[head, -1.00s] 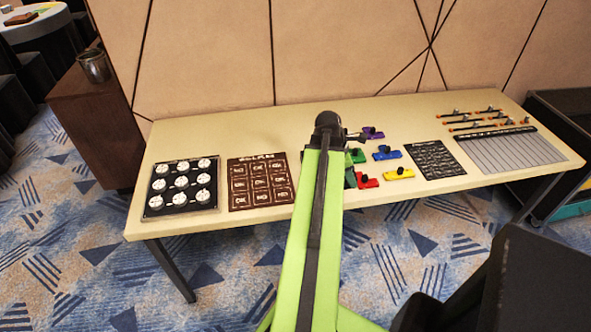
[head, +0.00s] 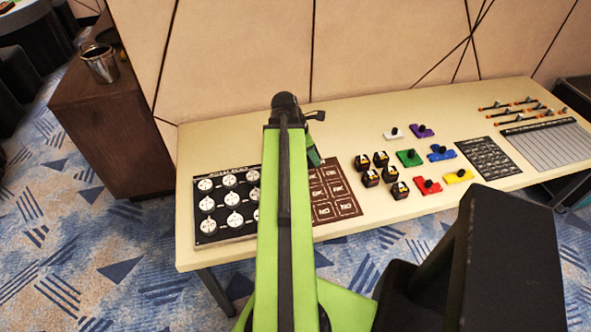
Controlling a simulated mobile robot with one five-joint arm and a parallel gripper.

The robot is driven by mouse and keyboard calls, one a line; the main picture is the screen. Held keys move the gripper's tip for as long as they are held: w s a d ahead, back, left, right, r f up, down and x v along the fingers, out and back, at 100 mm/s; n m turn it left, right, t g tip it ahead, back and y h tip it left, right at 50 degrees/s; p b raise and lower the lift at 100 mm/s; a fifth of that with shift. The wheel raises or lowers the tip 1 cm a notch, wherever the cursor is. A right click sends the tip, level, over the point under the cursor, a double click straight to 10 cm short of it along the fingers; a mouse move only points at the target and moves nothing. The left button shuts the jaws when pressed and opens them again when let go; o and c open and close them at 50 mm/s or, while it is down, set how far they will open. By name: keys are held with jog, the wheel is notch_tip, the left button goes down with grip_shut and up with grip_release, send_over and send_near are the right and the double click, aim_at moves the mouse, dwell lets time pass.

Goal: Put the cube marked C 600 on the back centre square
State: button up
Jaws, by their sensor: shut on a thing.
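My gripper (head: 314,150) hangs over the back part of the brown board, mostly behind my green arm. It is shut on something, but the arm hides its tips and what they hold. The brown board (head: 350,206) has a grid of marked squares; its right part shows and the arm covers its left part. The back centre square is hidden or mostly covered. Several small dark cubes with pale and orange tops (head: 380,160) stand in rows right of the board. Their marks are too small to read, so I cannot pick out C 600.
A black tray of white dials (head: 207,224) lies left of the board. Coloured blocks with black knobs, such as the red one (head: 428,187), lie right of the cubes. A black sheet (head: 489,157) and a lined grey panel (head: 548,146) are farther right. The wall stands behind the table (head: 238,134).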

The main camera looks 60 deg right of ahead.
jog(key=shift+d, duration=0.1)
jog(key=shift+s, duration=0.1)
jog(key=shift+d, duration=0.1)
jog(key=s+d, duration=0.5)
jog(key=s, duration=0.5)
jog(key=shift+m, duration=0.3)
jog(key=w+f+b, duration=0.2)
jog(key=w, duration=0.1)
jog(key=w+a+f+b, duration=0.1)
jog(key=w+f+b, duration=0.1)
jog(key=w, duration=0.2)
jog(key=w+a+f+b, duration=0.1)
jog(key=w+f+b, duration=0.1)
jog(key=w, duration=0.1)
jog(key=shift+w+a+f, duration=0.15)
jog(key=shift+w+a, duration=0.2)
jog(key=shift+w, duration=0.15)
notch_tip(320, 180, down, 4)
jog(key=b, duration=0.4)
jog(key=shift+f+b, duration=0.2)
jog(key=shift+b, duration=0.2)
jog(key=shift+r, duration=0.25)
